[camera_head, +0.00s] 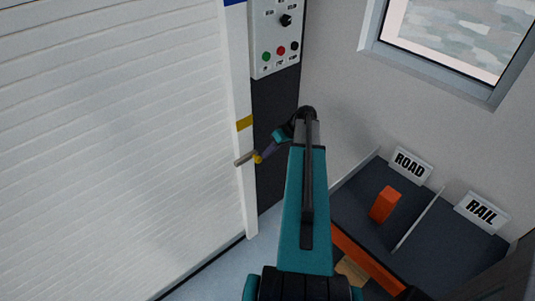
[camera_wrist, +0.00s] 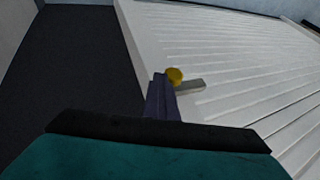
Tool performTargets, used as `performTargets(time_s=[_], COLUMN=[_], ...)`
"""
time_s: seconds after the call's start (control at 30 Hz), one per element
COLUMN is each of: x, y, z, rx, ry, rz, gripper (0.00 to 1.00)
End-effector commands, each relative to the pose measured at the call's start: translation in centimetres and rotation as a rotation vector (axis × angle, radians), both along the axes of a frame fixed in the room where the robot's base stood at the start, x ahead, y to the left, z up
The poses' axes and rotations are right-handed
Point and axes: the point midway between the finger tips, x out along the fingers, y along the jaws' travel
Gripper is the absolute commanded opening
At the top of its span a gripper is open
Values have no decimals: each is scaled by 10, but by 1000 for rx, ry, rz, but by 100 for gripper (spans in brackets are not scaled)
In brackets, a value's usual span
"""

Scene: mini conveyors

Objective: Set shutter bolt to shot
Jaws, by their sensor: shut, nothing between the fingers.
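The shutter bolt (camera_head: 244,159) is a short grey bar on the white door frame at the right edge of the shutter, with a round yellow knob (camera_head: 258,158). In the wrist view the bar (camera_wrist: 190,85) points right, towards the slats, and the knob (camera_wrist: 174,75) sits at its left end. My gripper (camera_head: 262,154) is shut and empty, its purple fingers right at the knob. In the wrist view the fingertips (camera_wrist: 159,77) are just left of the knob. I cannot tell whether they touch it.
The white slatted shutter (camera_head: 110,130) fills the left. A control panel (camera_head: 275,38) with a dial and coloured buttons is above the bolt. At the right, a dark divided bin (camera_head: 345,208) has ROAD and RAIL signs; an orange block (camera_head: 384,204) lies in the ROAD side.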

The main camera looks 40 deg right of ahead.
Motion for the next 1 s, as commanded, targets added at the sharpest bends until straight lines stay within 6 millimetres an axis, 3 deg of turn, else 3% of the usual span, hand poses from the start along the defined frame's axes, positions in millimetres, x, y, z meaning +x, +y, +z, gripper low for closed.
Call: performTargets(time_s=[0.37,1.0], x=[-3,-38], y=[-41,-66], z=[6,74], rx=[-2,-5], ry=[-1,-3], rz=[0,1], gripper=[0,0])
